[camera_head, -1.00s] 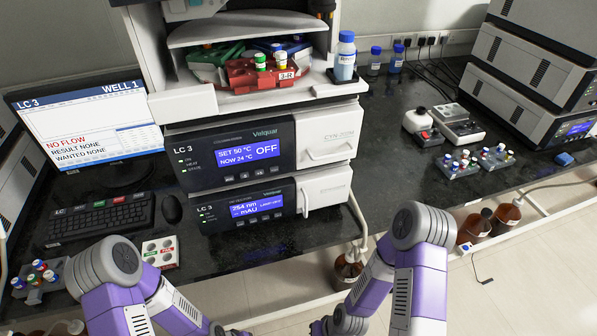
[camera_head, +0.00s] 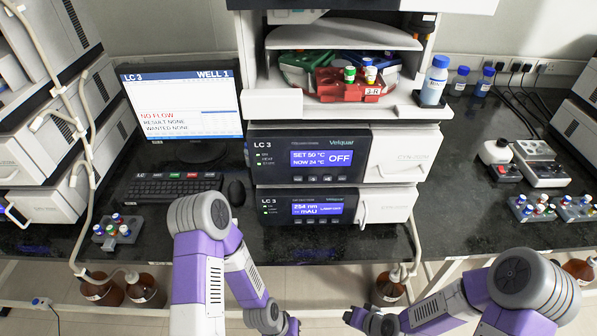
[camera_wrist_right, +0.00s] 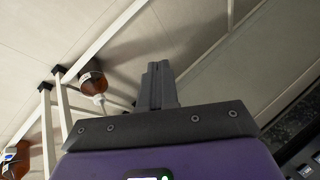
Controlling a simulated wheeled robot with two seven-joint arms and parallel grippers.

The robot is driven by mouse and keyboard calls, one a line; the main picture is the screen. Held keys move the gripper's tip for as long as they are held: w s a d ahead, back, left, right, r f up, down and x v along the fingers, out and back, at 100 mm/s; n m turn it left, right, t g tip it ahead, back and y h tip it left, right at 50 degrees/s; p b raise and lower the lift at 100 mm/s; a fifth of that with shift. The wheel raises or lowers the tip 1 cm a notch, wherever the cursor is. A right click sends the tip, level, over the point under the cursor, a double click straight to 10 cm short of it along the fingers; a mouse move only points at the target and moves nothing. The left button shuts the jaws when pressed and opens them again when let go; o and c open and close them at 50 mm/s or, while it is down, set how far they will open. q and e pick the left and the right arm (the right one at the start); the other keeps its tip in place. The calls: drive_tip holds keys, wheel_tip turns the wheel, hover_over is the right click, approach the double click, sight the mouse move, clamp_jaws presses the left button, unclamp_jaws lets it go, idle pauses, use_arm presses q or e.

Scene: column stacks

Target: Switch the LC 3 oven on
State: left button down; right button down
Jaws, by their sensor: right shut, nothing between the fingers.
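The LC 3 oven (camera_head: 258,172) is the upper dark-fronted unit of the middle stack in the head view. Its blue display (camera_head: 322,159) reads SET 50 °C, NOW 24 °C and OFF, with a row of small buttons (camera_head: 327,179) below it. My right gripper (camera_head: 352,317) is low in the head view, in front of the bench and well apart from the oven. In the right wrist view its fingers (camera_wrist_right: 158,75) are together and empty, above the floor. My left gripper (camera_head: 291,326) is at the bottom edge, too small and cut off to tell its opening.
Under the oven is an LC 3 detector (camera_head: 272,208); above is a tray with a red rack (camera_head: 345,90). The monitor (camera_head: 180,103) reads NO FLOW. Keyboard (camera_head: 172,189) and mouse (camera_head: 236,192) lie left of the stack. Vial racks (camera_head: 118,232) and brown bottles (camera_head: 101,289) are further left.

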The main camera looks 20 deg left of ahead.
sight(298, 178)
drive_tip(key=w+a+r+n+t+y+p, duration=0.1)
drive_tip(key=w+a+r+t+y+p, duration=0.2)
drive_tip(key=r, duration=0.6)
drive_tip(key=w+a+r+n+t+y, duration=0.15)
drive_tip(key=a+r, duration=0.25)
drive_tip(key=r, duration=0.5)
drive_tip(key=s+a+r+n+y+p, duration=0.1)
drive_tip(key=a+r, duration=0.3)
drive_tip(key=r, duration=0.5)
drive_tip(key=s+a+r+n+y+p, duration=0.1)
drive_tip(key=a+r+n+y+p, duration=0.1)
drive_tip(key=r, duration=0.7)
drive_tip(key=shift+a+n+y+p, duration=0.3)
drive_tip(key=shift+a+n+y, duration=0.15)
drive_tip(key=shift+a+y, duration=0.4)
drive_tip(key=w+a+p, duration=0.1)
drive_tip(key=w+a, duration=0.1)
drive_tip(key=w, duration=0.6)
drive_tip(key=shift+w+a, duration=0.2)
drive_tip(key=shift+a, duration=0.05)
drive_tip(key=shift+w+a+p, duration=0.1)
drive_tip(key=shift+w+p, duration=0.2)
drive_tip(key=shift+w, duration=0.1)
